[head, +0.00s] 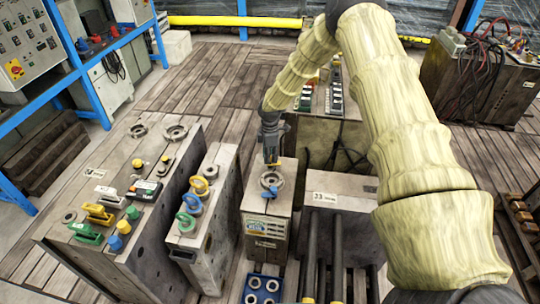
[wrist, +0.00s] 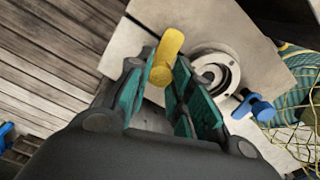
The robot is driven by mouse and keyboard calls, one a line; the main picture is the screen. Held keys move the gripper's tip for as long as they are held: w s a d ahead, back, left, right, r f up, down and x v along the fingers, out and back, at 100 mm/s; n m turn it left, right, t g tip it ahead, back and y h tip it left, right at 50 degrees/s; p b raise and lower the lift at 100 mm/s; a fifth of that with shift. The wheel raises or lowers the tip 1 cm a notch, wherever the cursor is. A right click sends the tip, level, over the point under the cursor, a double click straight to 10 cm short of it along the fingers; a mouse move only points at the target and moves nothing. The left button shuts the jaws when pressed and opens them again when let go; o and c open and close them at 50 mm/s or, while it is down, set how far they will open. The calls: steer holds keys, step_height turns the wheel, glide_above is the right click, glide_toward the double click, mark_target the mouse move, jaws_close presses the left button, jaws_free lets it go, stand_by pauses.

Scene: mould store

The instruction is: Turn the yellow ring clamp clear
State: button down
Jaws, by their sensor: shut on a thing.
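A yellow clamp handle (wrist: 167,55), a short round bar, stands between the green-lined fingers of my gripper (wrist: 158,84) in the wrist view. My gripper is shut on it. In the head view my gripper (head: 270,150) points down over the narrow mould block (head: 256,205), and a bit of yellow shows under its fingertips. A grey round ring (wrist: 217,72) sits on the block's top face beside the yellow handle. A blue clamp handle (wrist: 254,106) lies on the ring's other side. The lower end of the yellow handle is hidden by the fingers.
To the left, a mould block (head: 215,235) carries yellow, blue and green rings. A larger block (head: 125,225) beyond it holds several coloured clamps. A blue tray (head: 262,291) lies in front. A cable-draped cabinet (head: 480,85) stands at the back right.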

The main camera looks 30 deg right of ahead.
steer(key=shift+d, duration=0.15)
stand_by(0.3)
steer(key=c, duration=1.2)
jaws_free()
steer(key=shift+c, duration=0.2)
step_height(320, 180, up, 12)
steer(key=shift+r, duration=0.1)
